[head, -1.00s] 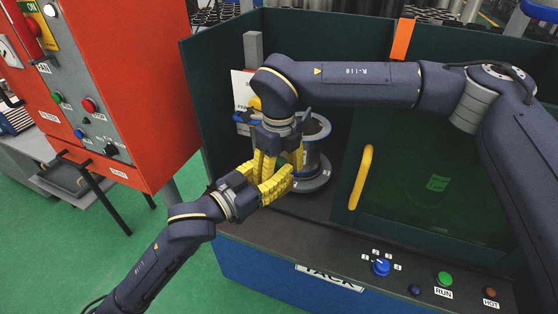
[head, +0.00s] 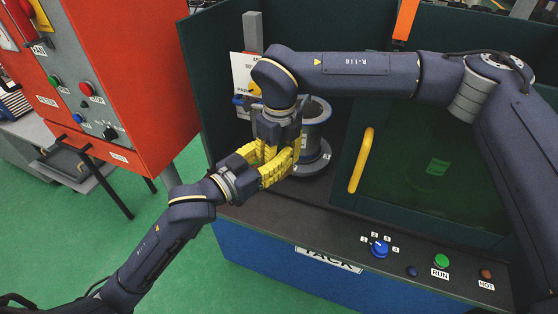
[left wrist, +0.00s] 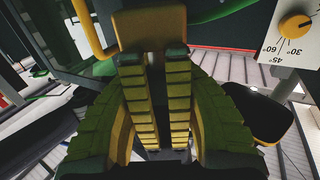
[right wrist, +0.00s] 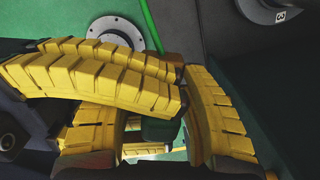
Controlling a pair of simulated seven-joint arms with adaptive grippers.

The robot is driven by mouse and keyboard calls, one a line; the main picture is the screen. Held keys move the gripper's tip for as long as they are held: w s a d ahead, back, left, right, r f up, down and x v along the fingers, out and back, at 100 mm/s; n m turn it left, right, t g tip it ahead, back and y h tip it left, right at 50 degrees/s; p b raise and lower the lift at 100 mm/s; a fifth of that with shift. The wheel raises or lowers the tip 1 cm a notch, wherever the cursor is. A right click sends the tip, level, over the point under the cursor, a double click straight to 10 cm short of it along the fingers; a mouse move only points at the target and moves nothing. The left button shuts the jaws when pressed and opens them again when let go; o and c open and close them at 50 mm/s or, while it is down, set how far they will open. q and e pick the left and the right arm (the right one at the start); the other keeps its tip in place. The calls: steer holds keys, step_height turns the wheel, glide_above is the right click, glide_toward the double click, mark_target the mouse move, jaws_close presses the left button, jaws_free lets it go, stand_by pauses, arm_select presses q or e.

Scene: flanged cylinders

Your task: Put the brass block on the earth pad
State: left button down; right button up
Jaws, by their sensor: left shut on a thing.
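The brass block (left wrist: 150,28) shows as a brownish-gold block at the fingertips of my left gripper (left wrist: 152,60) in the left wrist view. My left gripper is shut on it. In the head view my left gripper (head: 276,172) reaches in from the lower left and meets my right gripper (head: 278,158), which points down from above. In the right wrist view the fingers of my right gripper (right wrist: 160,105) stand apart, with the left gripper's yellow fingers (right wrist: 100,72) crossing between them. The block is mostly hidden in the head view. I cannot identify the earth pad.
A grey flanged cylinder (head: 314,130) stands close behind the grippers. A machine door with a yellow handle (head: 361,160) is to the right, above a front panel with a blue knob (head: 379,248). A red cabinet (head: 140,80) stands at left.

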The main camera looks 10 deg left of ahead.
steer(key=shift+s+a, duration=0.1)
steer(key=shift+s, duration=0.05)
steer(key=c, duration=0.6)
arm_select(q)
steer(key=c, duration=1.1)
jaws_free()
arm_select(e)
jaws_close()
